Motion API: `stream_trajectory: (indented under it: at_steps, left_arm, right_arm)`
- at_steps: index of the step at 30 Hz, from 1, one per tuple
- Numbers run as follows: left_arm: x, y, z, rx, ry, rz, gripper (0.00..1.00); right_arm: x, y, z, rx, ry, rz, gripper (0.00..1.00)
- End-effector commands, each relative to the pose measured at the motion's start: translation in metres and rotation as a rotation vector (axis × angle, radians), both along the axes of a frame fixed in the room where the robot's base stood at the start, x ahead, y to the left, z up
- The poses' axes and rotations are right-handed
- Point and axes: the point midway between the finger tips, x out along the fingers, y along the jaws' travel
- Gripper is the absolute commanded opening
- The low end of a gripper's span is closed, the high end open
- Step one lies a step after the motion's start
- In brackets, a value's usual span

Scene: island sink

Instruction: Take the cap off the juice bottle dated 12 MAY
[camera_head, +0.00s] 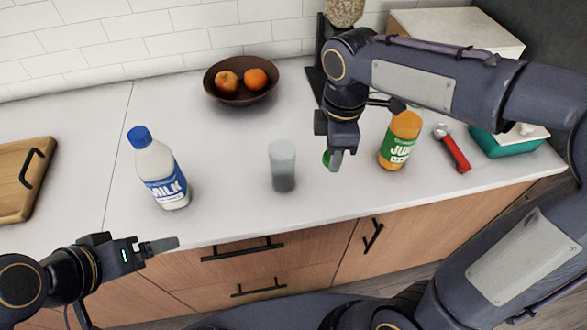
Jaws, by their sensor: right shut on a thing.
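The juice bottle (401,145) stands upright on the counter, right of centre. It is orange with a green label reading JUI...; no date is legible. No green cap shows on its top, and the neck looks bare. My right gripper (335,160) is left of the bottle, apart from it, pointing down. It is shut on a small green cap (326,158), mostly hidden behind the fingers. My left gripper (160,245) is at the lower left, in front of the counter's edge and away from the bottles. Its fingers are seen side-on, so their gap is hidden.
A milk bottle (158,172) with a blue cap and a cloudy glass (283,167) stand left of my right gripper. A fruit bowl (240,93) is behind. A red-handled tool (453,149) and a teal box (508,143) are at right, a wooden board (18,190) at far left.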

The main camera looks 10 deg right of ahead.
Motion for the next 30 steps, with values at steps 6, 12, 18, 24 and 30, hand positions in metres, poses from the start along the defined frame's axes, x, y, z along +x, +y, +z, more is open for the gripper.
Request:
stream_trajectory:
  at_steps: [6, 12, 18, 24, 30]
  left_arm:
    - [0.0, 0.0, -0.015, 0.0, 0.0, 0.0, 0.86]
    - [0.0, 0.0, -0.014, 0.0, 0.0, 0.0, 0.86]
    - [0.0, 0.0, -0.005, 0.0, 0.0, 0.0, 0.86]
    - [0.0, 0.0, 0.001, 0.0, 0.0, 0.0, 0.86]
    - [0.0, 0.0, 0.005, 0.0, 0.0, 0.0, 0.86]
  right_arm:
    - [-0.038, 0.003, 0.017, -0.017, -0.018, 0.405, 0.07]
    - [-0.039, 0.006, 0.018, -0.024, -0.014, 0.521, 0.07]
    - [0.006, 0.016, -0.002, -0.024, -0.012, 0.524, 0.07]
    - [0.05, 0.026, -0.031, -0.025, -0.01, 0.522, 0.07]
    - [0.075, 0.031, -0.062, -0.025, -0.014, 0.521, 0.07]
